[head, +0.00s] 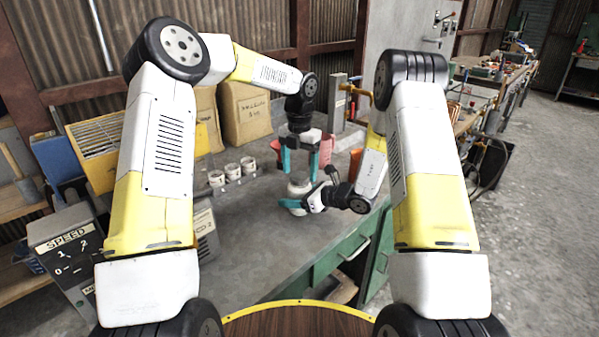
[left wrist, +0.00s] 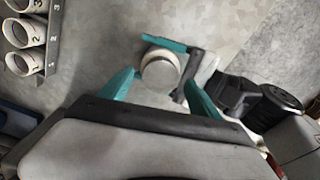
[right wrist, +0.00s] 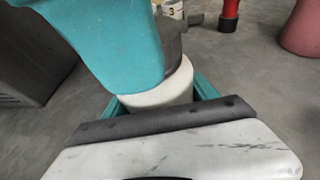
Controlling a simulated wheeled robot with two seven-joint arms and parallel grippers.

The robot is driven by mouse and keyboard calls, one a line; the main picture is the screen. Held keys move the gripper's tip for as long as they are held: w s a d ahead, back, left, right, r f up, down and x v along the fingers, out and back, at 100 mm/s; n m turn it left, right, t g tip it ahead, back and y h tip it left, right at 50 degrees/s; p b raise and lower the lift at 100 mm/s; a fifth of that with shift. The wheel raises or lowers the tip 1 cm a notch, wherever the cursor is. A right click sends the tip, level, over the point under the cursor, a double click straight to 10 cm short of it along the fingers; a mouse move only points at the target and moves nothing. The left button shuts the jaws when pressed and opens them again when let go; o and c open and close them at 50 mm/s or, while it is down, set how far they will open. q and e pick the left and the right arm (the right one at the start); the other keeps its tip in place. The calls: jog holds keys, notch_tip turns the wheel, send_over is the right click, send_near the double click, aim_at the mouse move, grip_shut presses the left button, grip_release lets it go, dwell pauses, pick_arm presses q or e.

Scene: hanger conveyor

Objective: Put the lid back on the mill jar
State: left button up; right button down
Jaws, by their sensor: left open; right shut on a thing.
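The white mill jar (head: 298,188) stands on the grey bench top. My right gripper (head: 300,201) is shut around its side from the right, low down. In the right wrist view the jar (right wrist: 160,97) shows between my right fingers, with a dark grey round part above its pale shoulder; I cannot tell if this is the lid. My left gripper (head: 299,170) points down, open, with its teal fingers above the jar and on either side. In the left wrist view the jar's round top (left wrist: 158,70) lies between the left fingertips. I cannot make out a separate lid.
A rack of numbered cups (head: 232,172) stands left of the jar. A grey speed control box (head: 68,255) is at the near left. The bench top in front of the jar is clear.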

pick_arm(q)
notch_tip(320, 180, up, 3)
jog(key=shift+r, duration=0.2)
jog(key=shift+c, duration=0.4)
